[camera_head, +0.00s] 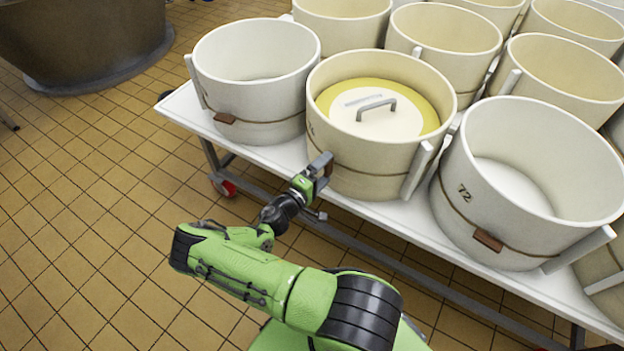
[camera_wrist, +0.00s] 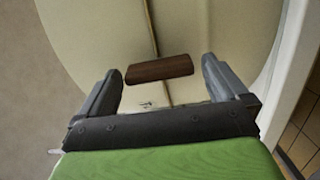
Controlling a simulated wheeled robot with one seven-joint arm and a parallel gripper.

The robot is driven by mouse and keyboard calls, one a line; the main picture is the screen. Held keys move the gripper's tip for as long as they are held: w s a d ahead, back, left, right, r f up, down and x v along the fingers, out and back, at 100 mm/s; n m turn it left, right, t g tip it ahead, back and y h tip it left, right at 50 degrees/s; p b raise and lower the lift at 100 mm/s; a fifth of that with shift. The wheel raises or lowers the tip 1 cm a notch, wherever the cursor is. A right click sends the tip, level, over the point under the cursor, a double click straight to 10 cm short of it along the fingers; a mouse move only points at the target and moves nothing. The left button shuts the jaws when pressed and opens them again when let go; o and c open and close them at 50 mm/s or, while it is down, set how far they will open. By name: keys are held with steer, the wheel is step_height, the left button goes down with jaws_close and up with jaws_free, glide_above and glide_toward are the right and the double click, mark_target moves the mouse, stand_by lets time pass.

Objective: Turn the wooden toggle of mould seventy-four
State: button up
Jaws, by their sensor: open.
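The middle front mould (camera_head: 345,155) is a cream round tub with a yellow ring, a pale lid and a grey handle inside. My gripper (camera_head: 322,168) is at its front wall. In the wrist view, a dark brown wooden toggle (camera_wrist: 160,68) lies on the cream wall, across a thin brown cord. My gripper is open, with one finger on each side of the toggle. The fingers appear apart from it, and nothing is held. My gripper hides this toggle in the head view. The mould's number is mostly hidden and I cannot read it.
Mould 72 (camera_head: 530,185) stands at the right with its own toggle (camera_head: 488,240). Another mould (camera_head: 255,85) with a toggle stands at the left. Several more stand behind on the white table (camera_head: 180,108). The tiled floor at the left is mostly clear.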

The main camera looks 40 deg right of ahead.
steer(key=p+v, duration=0.2)
steer(key=v, duration=1.3)
steer(key=shift+w, duration=0.1)
steer(key=s+a+r+m+g+y+p, duration=0.2)
steer(key=r+y, duration=0.2)
steer(key=r, duration=0.4)
steer(key=s+a+r+m+g+y+p, duration=0.1)
steer(key=a+r+y+p, duration=0.15)
steer(key=r+y, duration=0.4)
steer(key=s+a+r+m+g+y+p, duration=0.2)
steer(key=r+y, duration=0.1)
steer(key=r, duration=0.7)
steer(key=s+a+r+n+t+y+p, duration=0.1)
steer(key=s+a+r+t+y+p, duration=0.1)
steer(key=s+r, duration=0.4)
steer(key=s+a+r+n+t+y+p, duration=0.1)
steer(key=s+r, duration=0.5)
steer(key=r, duration=0.6)
steer(key=a+t+y+p, duration=0.1)
steer(key=t+p, duration=0.1)
steer(key=t, duration=0.1)
steer(key=shift+r+n+t, duration=0.2)
steer(key=shift+n+t, duration=0.2)
steer(key=shift+s+d, duration=0.1)
